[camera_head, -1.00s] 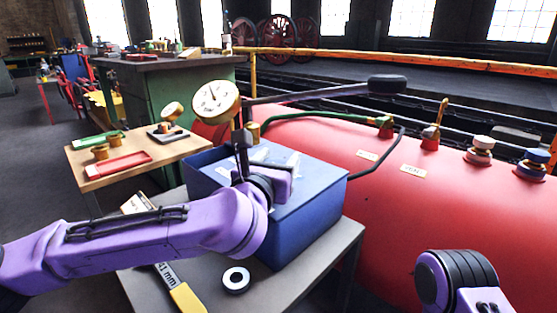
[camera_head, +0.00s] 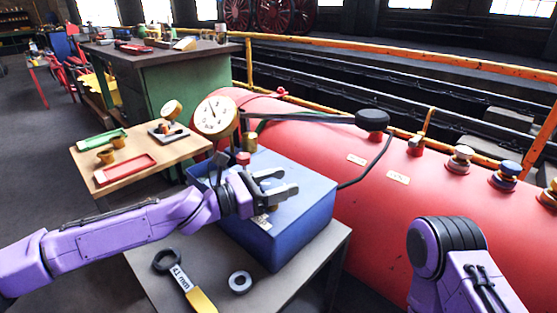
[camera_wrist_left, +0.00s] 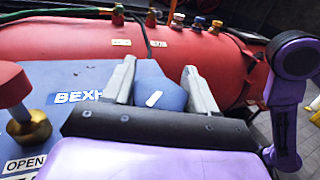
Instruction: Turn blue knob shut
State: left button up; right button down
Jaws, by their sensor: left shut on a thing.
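A blue knob (camera_wrist_left: 160,88) with a white mark sits between the two fingers of my left gripper (camera_wrist_left: 160,82) in the left wrist view. The fingers touch its sides. In the head view my left gripper (camera_head: 284,182) reaches in over the top of a blue box (camera_head: 310,210), and the knob is mostly hidden by the fingers. A red knob on a brass stem (camera_wrist_left: 20,105) stands to the left in the left wrist view, near an OPEN label (camera_wrist_left: 22,163). It also shows behind the gripper in the head view (camera_head: 243,158). My right gripper is out of view.
A round gauge (camera_head: 215,115) stands behind the blue box. A red boiler (camera_head: 400,225) with several valves lies to the right. A grey table (camera_head: 190,250) bears the box, a 41 mm wrench (camera_head: 180,278) and a ring (camera_head: 240,282). A wooden table (camera_head: 180,155) holds trays.

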pick_arm(q)
jog(key=m+g+p, duration=0.1)
jog(key=g+p, duration=0.1)
jog(key=m+g+h+p, duration=0.1)
jog(key=g, duration=0.1)
jog(key=m+g+p, duration=0.1)
jog(key=p, duration=0.1)
jog(key=shift+s+d+r+m+g+h+p, duration=0.1)
jog(key=shift+s+r+m+g+h+p, duration=0.1)
jog(key=shift+r+m+g+h+p, duration=0.15)
jog(key=shift+f+m+g+p, duration=0.15)
jog(key=shift+m+g+p, duration=0.2)
jog(key=shift+g, duration=0.3)
jog(key=shift+s+f+m+g, duration=0.1)
jog(key=shift+m+g, duration=0.3)
jog(key=shift+g, duration=0.15)
jog(key=shift+s+f+m+g, duration=0.1)
jog(key=shift+m+g, duration=0.3)
jog(key=shift+g, duration=0.15)
jog(key=shift+s+m+g+y, duration=0.2)
jog(key=shift+m+g+y, duration=0.25)
jog(key=shift+m+g, duration=1.05)
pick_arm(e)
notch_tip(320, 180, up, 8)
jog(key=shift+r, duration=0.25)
pick_arm(q)
jog(key=shift+g, duration=0.6)
jog(key=o, duration=1)
jog(key=shift+c, duration=0.2)
